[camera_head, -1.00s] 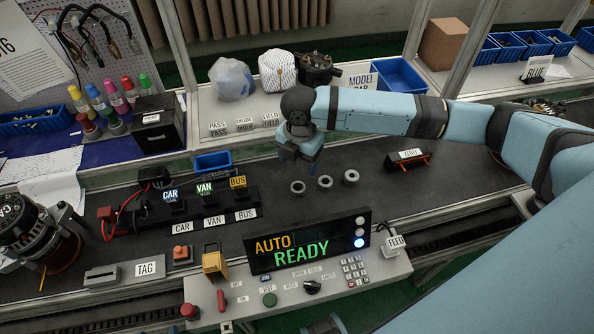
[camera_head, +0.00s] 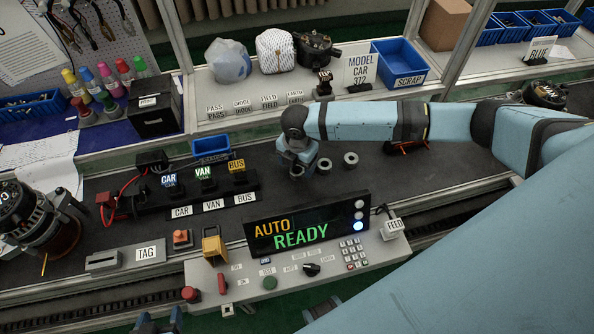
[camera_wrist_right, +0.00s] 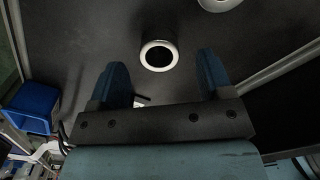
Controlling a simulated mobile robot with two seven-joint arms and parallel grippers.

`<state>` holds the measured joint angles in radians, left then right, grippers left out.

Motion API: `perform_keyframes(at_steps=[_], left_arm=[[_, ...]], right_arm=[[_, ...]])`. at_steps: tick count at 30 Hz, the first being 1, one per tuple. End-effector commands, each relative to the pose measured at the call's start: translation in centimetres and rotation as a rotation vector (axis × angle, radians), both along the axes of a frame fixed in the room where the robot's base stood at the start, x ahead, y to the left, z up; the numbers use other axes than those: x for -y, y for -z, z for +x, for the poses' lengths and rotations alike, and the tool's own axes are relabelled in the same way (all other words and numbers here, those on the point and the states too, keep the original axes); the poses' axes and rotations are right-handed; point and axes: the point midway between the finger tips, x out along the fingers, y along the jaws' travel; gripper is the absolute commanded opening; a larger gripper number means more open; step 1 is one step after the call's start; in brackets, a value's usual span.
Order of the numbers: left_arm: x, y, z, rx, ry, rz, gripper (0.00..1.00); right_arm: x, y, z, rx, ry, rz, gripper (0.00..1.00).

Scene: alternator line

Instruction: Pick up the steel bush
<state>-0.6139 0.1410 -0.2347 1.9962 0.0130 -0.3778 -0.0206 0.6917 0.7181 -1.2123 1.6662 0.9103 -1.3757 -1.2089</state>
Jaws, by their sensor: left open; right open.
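Two steel bushes, short metal rings, show on the dark bench in the head view: a middle one (camera_head: 324,165) and a right one (camera_head: 350,159). The place of the leftmost one is covered by my right gripper (camera_head: 298,168), which points down there. In the right wrist view one bush (camera_wrist_right: 159,55) lies between the lines of my open right fingers (camera_wrist_right: 163,68), with no visible contact. Another bush (camera_wrist_right: 218,3) is cut by the top edge. My left gripper (camera_head: 160,324) is open and empty at the bottom edge of the head view, far from the bushes.
The control panel (camera_head: 225,285) with the AUTO READY display (camera_head: 305,228) stands in front of the bushes. The CAR, VAN, BUS rack (camera_head: 130,204) is to the left. A black block with orange legs (camera_head: 405,147) lies right, partly behind my arm. A blue SCRAP bin (camera_head: 400,62) stands behind.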

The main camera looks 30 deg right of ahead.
Motion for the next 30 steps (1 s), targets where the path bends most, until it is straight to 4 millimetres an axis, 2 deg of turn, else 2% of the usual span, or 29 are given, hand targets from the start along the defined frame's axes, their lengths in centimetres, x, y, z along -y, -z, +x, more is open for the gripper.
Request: perform_keyframes(at_steps=[3,6,13,14,21,30], left_arm=[[0.0,-0.2,0.0,0.002,-0.001,-0.001,0.64],[0.0,-0.2,0.0,0.002,-0.001,-0.001,0.64],[0.0,-0.1,0.0,-0.001,-0.001,-0.001,0.64],[0.0,0.0,0.0,-0.002,-0.001,-0.001,0.64],[0.0,0.2,-0.1,-0.006,-0.001,0.000,0.64],[0.0,0.1,-0.1,-0.004,-0.001,0.000,0.64]], right_arm=[[-0.1,1.7,0.0,-0.003,0.001,0.001,0.73],[0.0,2.4,0.0,-0.001,0.001,0.000,0.73],[0.0,2.5,0.0,0.000,0.000,0.000,0.73],[0.0,2.5,0.0,0.000,0.000,0.000,0.68],[0.0,2.5,0.0,0.000,0.000,0.000,0.15],[0.0,2.3,0.0,0.001,0.000,0.001,0.15]])
